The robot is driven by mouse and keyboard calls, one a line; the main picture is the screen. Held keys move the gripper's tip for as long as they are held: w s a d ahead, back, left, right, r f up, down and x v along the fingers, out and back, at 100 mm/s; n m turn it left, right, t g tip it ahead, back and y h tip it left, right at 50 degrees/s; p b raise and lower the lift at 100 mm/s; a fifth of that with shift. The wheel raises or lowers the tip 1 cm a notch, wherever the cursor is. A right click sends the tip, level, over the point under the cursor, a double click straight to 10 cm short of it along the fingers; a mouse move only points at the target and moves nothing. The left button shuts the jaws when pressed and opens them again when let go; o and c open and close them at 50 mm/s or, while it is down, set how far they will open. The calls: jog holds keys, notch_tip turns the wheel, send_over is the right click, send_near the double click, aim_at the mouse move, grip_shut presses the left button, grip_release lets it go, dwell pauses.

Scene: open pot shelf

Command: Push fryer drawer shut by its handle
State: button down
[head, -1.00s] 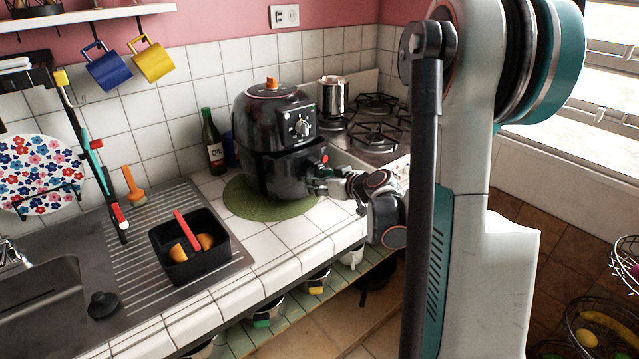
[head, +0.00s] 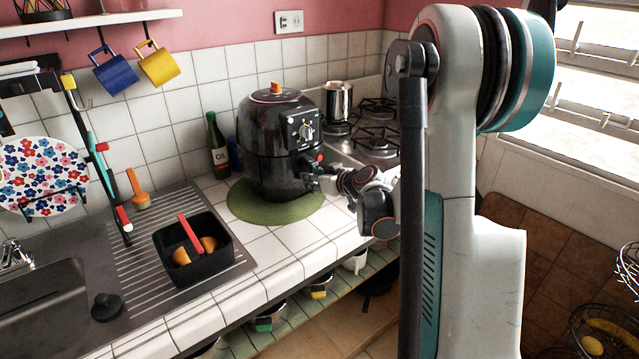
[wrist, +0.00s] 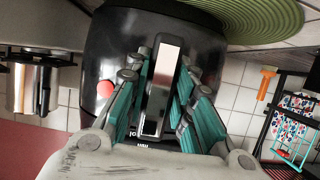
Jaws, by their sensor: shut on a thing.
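The black air fryer (head: 268,125) stands on the counter, with a dial on its front and an orange knob on its lid. Its lower drawer (head: 268,175) looks nearly flush with the body; I cannot tell whether a small gap is left. In the wrist view the dark drawer front (wrist: 112,45) lies behind the silver-faced handle (wrist: 158,92). My gripper (wrist: 166,66) has its teal fingers on both sides of the handle, closed on it. In the head view my gripper (head: 311,182) is at the drawer front and hides most of the handle.
A green round mat (head: 245,207) lies under the fryer. An oil bottle (head: 217,147) stands to its left, and a metal pot (head: 338,100) and gas hob (head: 375,125) to its right. A black bin (head: 195,262) sits on the drainer. The counter in front is clear.

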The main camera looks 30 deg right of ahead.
jog(key=shift+w+r, duration=0.1)
jog(key=shift+w, duration=0.1)
jog(key=c, duration=1.4)
grip_release()
jog(key=shift+w, duration=0.15)
jog(key=shift+o, duration=0.2)
jog(key=a+v, duration=0.1)
jog(key=v, duration=1.1)
jog(key=shift+d, duration=0.4)
